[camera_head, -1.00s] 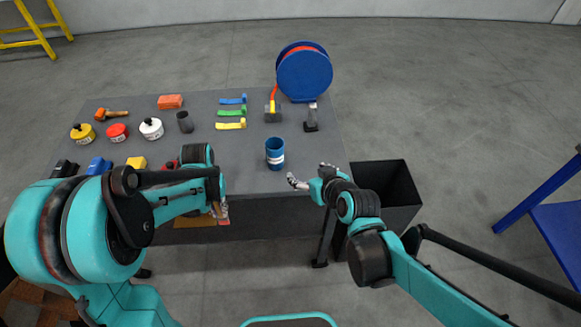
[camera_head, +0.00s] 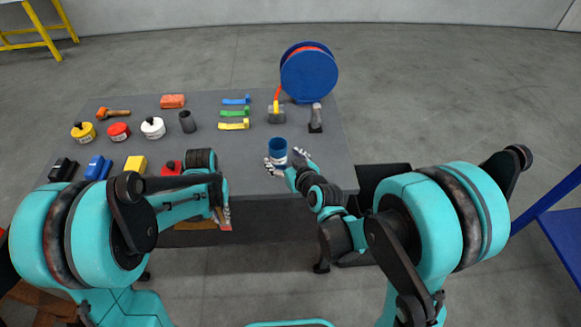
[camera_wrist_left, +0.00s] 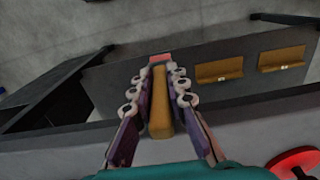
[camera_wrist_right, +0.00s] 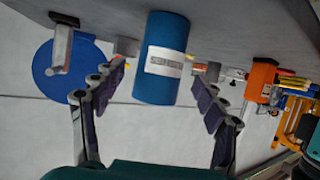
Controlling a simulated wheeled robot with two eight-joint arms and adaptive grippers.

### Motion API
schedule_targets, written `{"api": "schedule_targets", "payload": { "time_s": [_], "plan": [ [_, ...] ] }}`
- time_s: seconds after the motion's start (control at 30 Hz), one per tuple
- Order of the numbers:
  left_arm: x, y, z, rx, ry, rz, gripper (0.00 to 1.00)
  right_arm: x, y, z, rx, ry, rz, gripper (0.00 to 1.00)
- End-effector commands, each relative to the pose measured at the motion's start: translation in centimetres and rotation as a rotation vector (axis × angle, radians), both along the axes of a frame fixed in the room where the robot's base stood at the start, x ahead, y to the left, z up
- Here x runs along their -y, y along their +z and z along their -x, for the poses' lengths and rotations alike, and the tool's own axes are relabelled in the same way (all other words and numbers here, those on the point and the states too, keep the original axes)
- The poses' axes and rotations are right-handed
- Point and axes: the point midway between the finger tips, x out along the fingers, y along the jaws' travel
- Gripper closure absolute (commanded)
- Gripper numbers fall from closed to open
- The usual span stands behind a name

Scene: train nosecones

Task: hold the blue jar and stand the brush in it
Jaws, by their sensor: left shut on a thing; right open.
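The blue jar (camera_head: 278,146) stands upright near the table's front edge, a white label on its side. It also shows in the right wrist view (camera_wrist_right: 161,60). My right gripper (camera_head: 284,160) is open, with one finger on each side of the jar; the right wrist view shows gaps between fingers and jar. My left gripper (camera_head: 222,208) is shut on a tan bar with a pinkish-red end, apparently the brush (camera_wrist_left: 159,105), in front of the table edge. In the head view the arm hides most of the brush.
The grey table (camera_head: 240,165) holds a blue reel (camera_head: 308,72), a dark grey cup (camera_head: 187,121), several lidded pots, coloured strips (camera_head: 234,113) and blocks on the left. A dark bin (camera_head: 376,172) stands right of the table. The surface left of the jar is clear.

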Motion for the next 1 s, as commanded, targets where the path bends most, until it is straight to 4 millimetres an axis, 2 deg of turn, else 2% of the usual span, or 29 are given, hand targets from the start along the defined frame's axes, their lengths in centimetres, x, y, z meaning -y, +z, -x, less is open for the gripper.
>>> {"api": "schedule_targets", "payload": {
  "time_s": [0.1,0.3,0.67,0.87,1.0],
  "plan": [
    [0.0,-0.7,0.0,0.0,0.0,0.0,1.0,-0.7,-1.0,-1.8,0.001,0.001,0.002,0.28],
    [0.0,-1.1,0.0,0.0,0.0,0.0,1.0,-1.5,-1.6,-3.5,-0.001,0.0,0.001,0.28],
    [0.0,-1.1,0.0,0.0,0.0,0.0,1.0,-1.6,-1.7,-3.9,-0.001,0.0,0.001,0.28],
    [0.0,-1.1,0.0,0.0,0.0,0.0,1.0,-1.6,-1.7,-3.9,-0.001,0.0,0.001,0.81],
    [0.0,-1.1,0.0,0.0,0.0,0.0,1.0,-1.6,-1.7,-3.9,-0.001,0.0,0.001,0.83]
  ]
}}
